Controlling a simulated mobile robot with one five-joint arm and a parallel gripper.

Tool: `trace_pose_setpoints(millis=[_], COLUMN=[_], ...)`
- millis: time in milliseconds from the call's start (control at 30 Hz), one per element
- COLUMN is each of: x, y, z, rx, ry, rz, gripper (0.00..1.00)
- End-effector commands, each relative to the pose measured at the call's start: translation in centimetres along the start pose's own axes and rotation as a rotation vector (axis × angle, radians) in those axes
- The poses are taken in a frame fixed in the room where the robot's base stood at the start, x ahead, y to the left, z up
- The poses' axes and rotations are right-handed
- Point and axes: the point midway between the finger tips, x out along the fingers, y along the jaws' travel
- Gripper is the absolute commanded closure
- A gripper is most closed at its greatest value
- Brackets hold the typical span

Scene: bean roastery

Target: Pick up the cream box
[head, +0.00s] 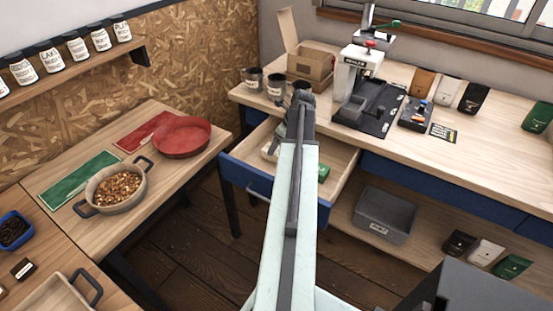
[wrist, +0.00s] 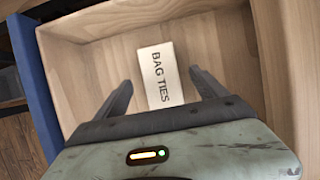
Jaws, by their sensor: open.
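The cream box (wrist: 158,75), lettered "BAG TIES", lies flat on the bottom of an open wooden drawer (wrist: 235,50) in the wrist view. My gripper (wrist: 160,82) is open above the drawer, one finger on each side of the box's near part in the picture. The fingers look apart from the box, with gaps at both sides; how far above it they are I cannot tell. In the head view the drawer, with its blue front (head: 246,178), is pulled out under the workbench. My arm crosses it there and hides much of its inside.
The drawer walls stand close around. On the bench above are dark cups (head: 276,86), a cardboard box (head: 310,66) and a press (head: 357,78). A grey bin (head: 384,215) stands on the lower shelf.

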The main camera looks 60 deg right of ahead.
Motion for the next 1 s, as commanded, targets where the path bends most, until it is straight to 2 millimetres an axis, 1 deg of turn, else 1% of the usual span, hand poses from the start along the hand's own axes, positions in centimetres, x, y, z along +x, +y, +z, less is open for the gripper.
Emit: trace_pose_setpoints(millis=[67,167,300,400,467,733,1000], x=[0.1,1.3,3.8,5.2,5.3,5.0,5.3], y=[-0.1,-0.1,0.0,-0.1,-0.1,-0.1,-0.1], z=[-0.1,-0.5,-1.1,-1.0,-0.9,-0.8,-1.0], rx=[0.001,0.002,0.002,0.002,0.002,0.003,0.004], ry=[0.000,0.000,0.000,0.000,0.000,0.000,0.000], rz=[-0.001,-0.001,-0.001,-0.001,-0.001,-0.001,-0.001], gripper=[0.18,0.18,0.18,0.18,0.18,0.18,0.18])
